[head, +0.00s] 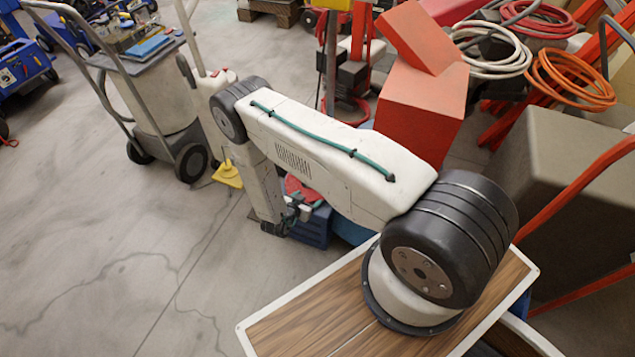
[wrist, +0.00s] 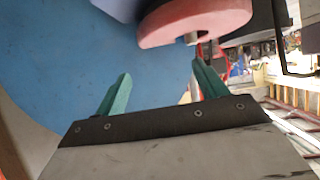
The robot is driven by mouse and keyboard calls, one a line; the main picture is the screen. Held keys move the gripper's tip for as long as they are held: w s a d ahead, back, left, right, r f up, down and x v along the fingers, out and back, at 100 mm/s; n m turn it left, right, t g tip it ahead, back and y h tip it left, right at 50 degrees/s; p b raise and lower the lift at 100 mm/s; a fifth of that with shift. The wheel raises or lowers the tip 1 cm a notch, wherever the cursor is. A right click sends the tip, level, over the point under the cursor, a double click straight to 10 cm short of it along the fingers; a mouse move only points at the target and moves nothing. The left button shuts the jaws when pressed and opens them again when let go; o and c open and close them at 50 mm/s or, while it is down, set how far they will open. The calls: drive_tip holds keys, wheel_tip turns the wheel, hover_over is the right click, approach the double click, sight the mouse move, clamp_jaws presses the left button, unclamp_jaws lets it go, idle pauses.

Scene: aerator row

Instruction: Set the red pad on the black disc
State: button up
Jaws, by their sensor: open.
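The red pad (wrist: 190,18) is a thick round disc at the top of the wrist view, cut off by the frame edge. A short metal stub shows at its lower edge. In the head view a red round patch (head: 301,189) that looks like the pad shows beside my arm, above a blue box. My gripper (wrist: 161,70) is open, with two green fingers apart and nothing between them. The pad lies beyond the fingertips, nearer the right one. In the head view my gripper (head: 292,215) is small and partly hidden by my arm.
A blue box (head: 313,228) stands under my gripper. A blue surface (wrist: 60,50) fills the wrist view's left. Red blocks (head: 420,105), coiled hoses (head: 570,75) and a grey-brown box (head: 570,190) crowd the right. A cart (head: 150,85) stands back left. The left floor is clear.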

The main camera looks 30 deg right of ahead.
drive_tip(key=w+a+r+n+t+y, duration=0.1)
drive_tip(key=w+a+r+y, duration=0.2)
drive_tip(key=w+a+r, duration=0.55)
drive_tip(key=w+a+r+n+y, duration=0.1)
drive_tip(key=w+r+y, duration=0.4)
drive_tip(key=r, duration=0.8)
drive_tip(key=s+a+r+n+y, duration=0.1)
drive_tip(key=a+r+n+y, duration=0.1)
drive_tip(key=r, duration=0.9)
drive_tip(key=s+a+r+n+y, duration=0.1)
drive_tip(key=a+r+n+y, duration=0.15)
drive_tip(key=r, duration=0.95)
drive_tip(key=s+r+n+g, duration=0.2)
drive_tip(key=s+r+n, duration=0.2)
drive_tip(key=s+r, duration=1.25)
drive_tip(key=s+d+r+g, duration=0.1)
drive_tip(key=s+d, duration=0.1)
drive_tip(key=s, duration=0.6)
drive_tip(key=s+d+r+n+g+h, duration=0.1)
drive_tip(key=s+d+r, duration=0.1)
drive_tip(key=s, duration=0.6)
drive_tip(key=s+d+r+n+g, duration=0.1)
drive_tip(key=s+d, duration=0.1)
drive_tip(key=s, duration=0.6)
drive_tip(key=shift+s+d+r+h, duration=0.3)
drive_tip(key=shift+r+h, duration=0.05)
